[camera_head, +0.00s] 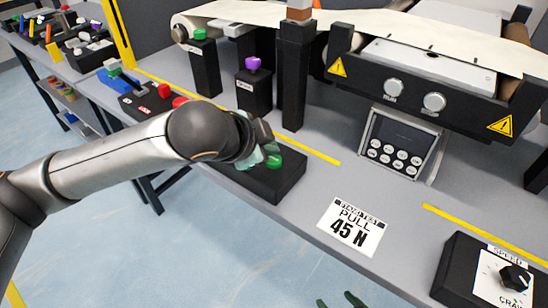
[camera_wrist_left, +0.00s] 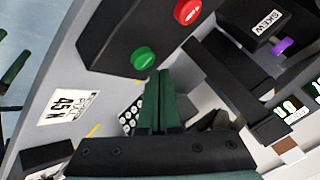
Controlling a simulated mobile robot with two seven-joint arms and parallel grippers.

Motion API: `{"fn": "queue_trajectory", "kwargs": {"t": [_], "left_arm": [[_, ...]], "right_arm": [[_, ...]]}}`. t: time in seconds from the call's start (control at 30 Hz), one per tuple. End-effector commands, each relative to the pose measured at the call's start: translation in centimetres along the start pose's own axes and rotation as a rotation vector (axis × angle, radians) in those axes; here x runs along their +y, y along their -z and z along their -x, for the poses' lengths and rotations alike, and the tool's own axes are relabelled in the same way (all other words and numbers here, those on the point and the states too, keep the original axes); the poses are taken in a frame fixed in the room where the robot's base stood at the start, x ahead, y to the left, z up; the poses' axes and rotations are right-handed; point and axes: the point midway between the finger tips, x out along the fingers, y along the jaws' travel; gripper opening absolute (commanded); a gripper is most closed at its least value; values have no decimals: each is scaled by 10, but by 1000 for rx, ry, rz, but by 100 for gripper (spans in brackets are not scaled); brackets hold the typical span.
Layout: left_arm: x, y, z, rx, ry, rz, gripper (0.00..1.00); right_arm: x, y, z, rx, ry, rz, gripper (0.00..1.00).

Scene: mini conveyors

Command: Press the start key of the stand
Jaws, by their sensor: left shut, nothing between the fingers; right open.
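A black box (camera_head: 285,180) on the grey bench carries a round green button (camera_head: 274,162). No lettering on the green button can be read. The wrist view shows the same green button (camera_wrist_left: 143,59) with a red button (camera_wrist_left: 187,11) farther along the box. My left gripper (camera_head: 258,146) is over this box, partly hidden by its own wrist. In the left wrist view its green fingers (camera_wrist_left: 160,78) are together and empty, with their tips close beside the green button; I cannot tell whether they touch. My right gripper (camera_head: 340,301) shows only its spread green fingertips at the bottom edge.
A keypad panel (camera_head: 397,150) stands under the belt machine (camera_head: 430,85). A label card (camera_head: 350,226) reads "PULL 45 N". A speed dial box (camera_head: 490,275) is at the lower right. A post with a purple knob (camera_head: 253,64) stands behind the box.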

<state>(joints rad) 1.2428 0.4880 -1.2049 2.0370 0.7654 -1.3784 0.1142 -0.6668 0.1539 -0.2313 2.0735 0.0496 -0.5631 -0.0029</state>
Motion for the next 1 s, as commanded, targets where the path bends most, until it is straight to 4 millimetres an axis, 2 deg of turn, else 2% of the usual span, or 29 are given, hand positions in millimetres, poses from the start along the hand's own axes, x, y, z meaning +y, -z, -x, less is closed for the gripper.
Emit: {"fn": "queue_trajectory", "kwargs": {"t": [1.0], "left_arm": [[0, 0, 0, 0, 0, 0, 0]], "right_arm": [[-3, 7, -2, 15, 4, -7, 75]]}}
